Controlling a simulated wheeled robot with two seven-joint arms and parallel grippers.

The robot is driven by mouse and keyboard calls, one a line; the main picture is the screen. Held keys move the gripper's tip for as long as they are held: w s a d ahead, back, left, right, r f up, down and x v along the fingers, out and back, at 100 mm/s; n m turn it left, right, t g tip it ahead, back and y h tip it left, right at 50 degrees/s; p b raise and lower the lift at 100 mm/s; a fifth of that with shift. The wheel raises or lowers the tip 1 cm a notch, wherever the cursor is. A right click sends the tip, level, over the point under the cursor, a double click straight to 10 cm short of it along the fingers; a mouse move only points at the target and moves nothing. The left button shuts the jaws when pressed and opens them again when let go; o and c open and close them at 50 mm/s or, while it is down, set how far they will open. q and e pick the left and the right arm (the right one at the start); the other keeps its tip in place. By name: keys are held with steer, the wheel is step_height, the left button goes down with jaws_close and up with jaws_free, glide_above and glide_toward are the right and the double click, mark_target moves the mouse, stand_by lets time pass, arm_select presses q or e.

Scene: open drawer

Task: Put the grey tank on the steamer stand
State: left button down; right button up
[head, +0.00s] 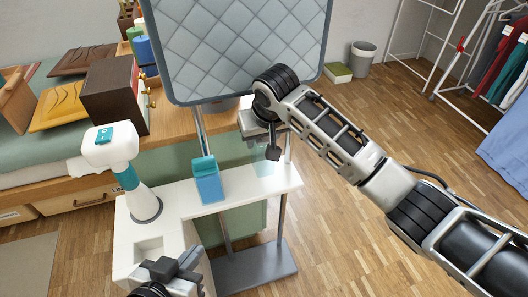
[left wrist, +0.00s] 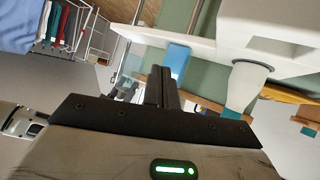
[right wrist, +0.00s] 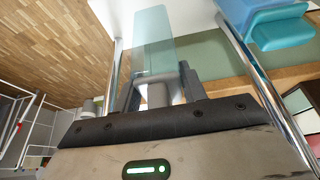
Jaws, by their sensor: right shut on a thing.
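The grey tank (head: 262,164) is see-through with a grey top. My right gripper (head: 266,147) is shut on its top and holds the tank, hanging down, over the right end of the white steamer stand (head: 283,181). In the right wrist view the tank (right wrist: 153,45) extends out from between the fingers over the white shelf. I cannot tell whether its bottom touches the shelf. My left gripper (head: 180,264) is shut and empty, near the stand's front left part. It also shows in the left wrist view (left wrist: 163,72).
A blue tank (head: 208,184) stands on the shelf left of the grey tank. A white steamer head (head: 110,147) stands farther left. A quilted board (head: 235,45) rises behind on metal poles.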

steer(key=shift+w+d+f, duration=0.15)
steer(key=shift+w+f, duration=0.7)
steer(key=shift+f, duration=0.15)
step_height(320, 180, down, 4)
steer(key=shift+w+r+b, duration=0.15)
steer(key=shift+r+b, duration=0.1)
steer(key=shift+b, duration=0.35)
steer(key=shift+r, duration=0.1)
steer(key=o, duration=1.1)
steer(key=shift+d+f, duration=0.1)
steer(key=shift+f, duration=0.1)
